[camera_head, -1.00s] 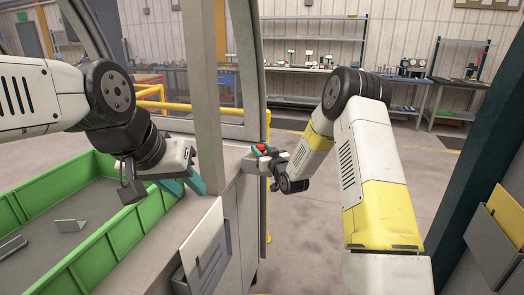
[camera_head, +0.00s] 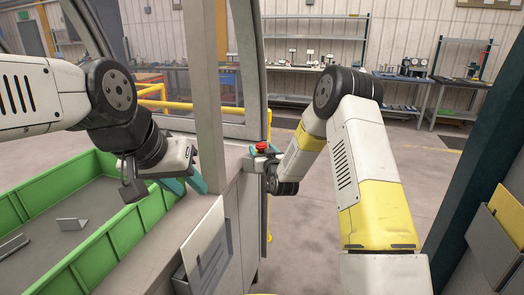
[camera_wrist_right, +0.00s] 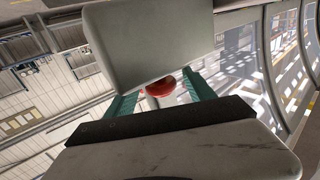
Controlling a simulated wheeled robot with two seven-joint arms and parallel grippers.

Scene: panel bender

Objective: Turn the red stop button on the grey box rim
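The red stop button (camera_head: 261,146) sits on top of the small grey box at the end of the counter rim. In the right wrist view the red button (camera_wrist_right: 161,85) shows between the two teal fingers of my right gripper (camera_wrist_right: 157,91), partly hidden by the grey box (camera_wrist_right: 150,38). Those fingers are apart, one on each side of the button; I cannot tell whether they touch it. In the head view my right wrist is just right of the box and its fingers are hard to make out. My left gripper (camera_head: 184,185) is open and empty over the counter edge.
A green-walled bin (camera_head: 108,240) with metal pieces lies at the lower left. A grey post (camera_head: 208,90) stands between my arms. A document holder (camera_head: 205,250) hangs on the counter front. Yellow rails (camera_head: 180,106) are behind. Open floor lies right of the counter.

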